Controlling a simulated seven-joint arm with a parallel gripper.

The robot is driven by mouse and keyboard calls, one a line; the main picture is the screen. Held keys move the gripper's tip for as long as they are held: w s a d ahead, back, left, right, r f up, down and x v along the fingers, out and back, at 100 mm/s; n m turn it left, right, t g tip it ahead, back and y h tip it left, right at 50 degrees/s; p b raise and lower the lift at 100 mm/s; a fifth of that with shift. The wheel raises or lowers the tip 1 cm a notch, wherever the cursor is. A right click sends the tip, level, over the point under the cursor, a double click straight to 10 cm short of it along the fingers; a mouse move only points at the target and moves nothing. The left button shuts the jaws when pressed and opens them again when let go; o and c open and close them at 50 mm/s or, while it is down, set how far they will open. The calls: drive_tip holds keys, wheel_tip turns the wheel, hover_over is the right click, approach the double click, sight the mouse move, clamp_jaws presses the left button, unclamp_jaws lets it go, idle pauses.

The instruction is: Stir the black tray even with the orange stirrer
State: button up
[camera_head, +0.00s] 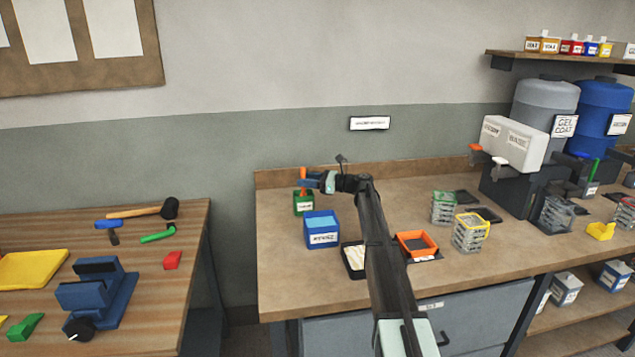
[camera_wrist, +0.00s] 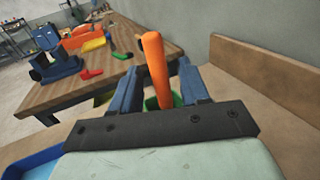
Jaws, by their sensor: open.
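The orange stirrer (camera_head: 303,173) stands upright in a small green holder (camera_head: 303,205) at the back left of the bench. In the wrist view the stirrer (camera_wrist: 154,65) rises between the two blue fingers of my gripper (camera_wrist: 160,74), with a gap visible on each side. My gripper (camera_head: 310,184) is open around the stirrer's handle. The black tray (camera_head: 352,262) lies on the bench, with pale contents; my arm hides its right part.
A blue labelled box (camera_head: 321,230) stands in front of the green holder. An orange-rimmed container (camera_head: 416,244) and a yellow-rimmed basket (camera_head: 470,232) stand right of my arm. The wall is close behind the holder. A wooden table (camera_head: 150,260) with tools stands left.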

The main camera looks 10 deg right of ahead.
drive_tip(key=shift+w+a, duration=0.25)
drive_tip(key=shift+a, duration=0.45)
drive_tip(key=shift+c, duration=0.4)
clamp_jaws()
drive_tip(key=shift+r, duration=5.55)
